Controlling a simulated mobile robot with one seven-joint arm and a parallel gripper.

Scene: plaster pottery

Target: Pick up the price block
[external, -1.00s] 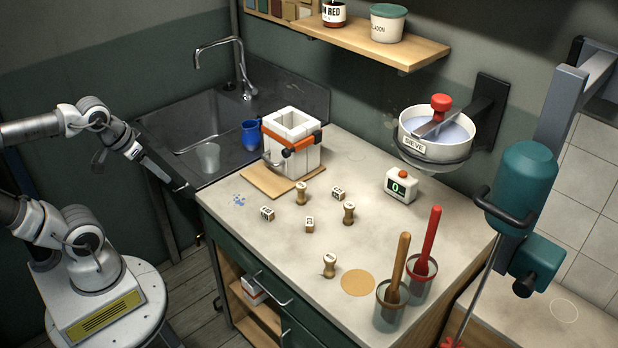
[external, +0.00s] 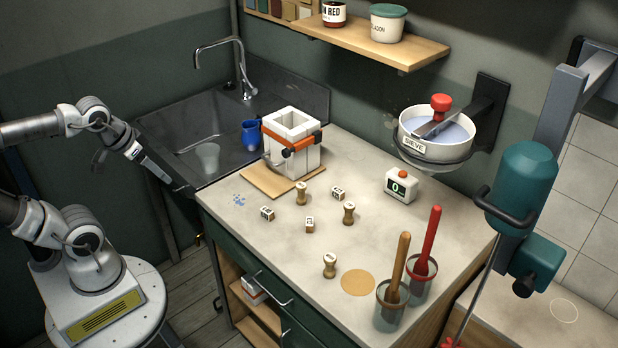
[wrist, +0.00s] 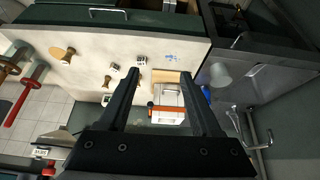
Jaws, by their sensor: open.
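The print is too small to tell which is the price block. Two of them show clearly in the wrist view, one nearer the fingers (wrist: 141,60) and one further left (wrist: 115,67). My gripper (external: 172,176) is at the left, over the sink's front edge and well apart from the blocks. In the wrist view, my gripper (wrist: 160,73) has its fingers spread with nothing between them.
Several wooden stamps (external: 349,214) stand among the blocks. A white plaster mould (external: 293,148) with an orange strap stands on a board behind. Two tool-filled pots (external: 391,306) are at front right.

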